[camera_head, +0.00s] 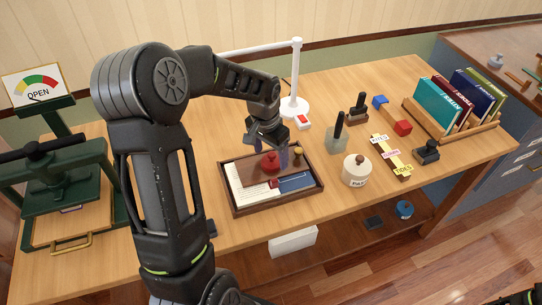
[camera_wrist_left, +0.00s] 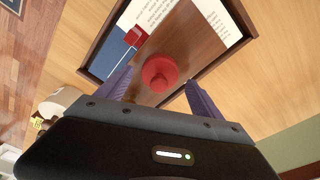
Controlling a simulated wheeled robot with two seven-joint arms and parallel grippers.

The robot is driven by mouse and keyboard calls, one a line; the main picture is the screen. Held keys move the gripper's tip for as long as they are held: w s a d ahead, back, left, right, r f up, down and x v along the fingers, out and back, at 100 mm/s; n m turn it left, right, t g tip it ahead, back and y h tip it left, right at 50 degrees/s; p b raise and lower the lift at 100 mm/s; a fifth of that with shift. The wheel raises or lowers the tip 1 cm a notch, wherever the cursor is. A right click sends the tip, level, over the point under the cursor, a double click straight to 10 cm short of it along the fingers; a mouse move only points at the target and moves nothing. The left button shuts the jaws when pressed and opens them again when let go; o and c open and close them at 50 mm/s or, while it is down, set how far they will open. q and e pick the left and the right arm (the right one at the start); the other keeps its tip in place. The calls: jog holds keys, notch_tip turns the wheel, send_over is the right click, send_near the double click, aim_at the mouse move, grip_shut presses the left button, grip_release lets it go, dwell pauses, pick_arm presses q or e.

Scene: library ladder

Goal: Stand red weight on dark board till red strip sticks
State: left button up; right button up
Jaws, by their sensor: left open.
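The red weight (camera_head: 270,163), a round knobbed piece, stands upright on the dark brown board (camera_head: 243,171) in the wooden tray. In the left wrist view the red weight (camera_wrist_left: 160,74) sits between the two spread purple fingers, with the board (camera_wrist_left: 190,40) beneath. My left gripper (camera_head: 272,153) is open just above and around the weight, with a visible gap on each side. A small red piece, seemingly the red strip (camera_wrist_left: 135,37), shows at the board's edge by a blue sheet. The strip's far part is hidden.
The tray (camera_head: 236,209) also holds white paper and a blue item. A cream pot (camera_head: 356,170) stands right of it. A white lamp stand (camera_head: 294,105) is behind. A green press (camera_head: 62,180) stands left, and a book rack (camera_head: 455,120) at the right.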

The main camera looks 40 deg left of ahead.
aim_at(268, 164)
pick_arm(q)
notch_tip(268, 164, up, 10)
jog(key=s, duration=0.1)
jog(key=shift+s+r+b, duration=0.15)
jog(key=shift+r+b, duration=0.1)
jog(key=shift+b, duration=0.1)
dwell(0.6)
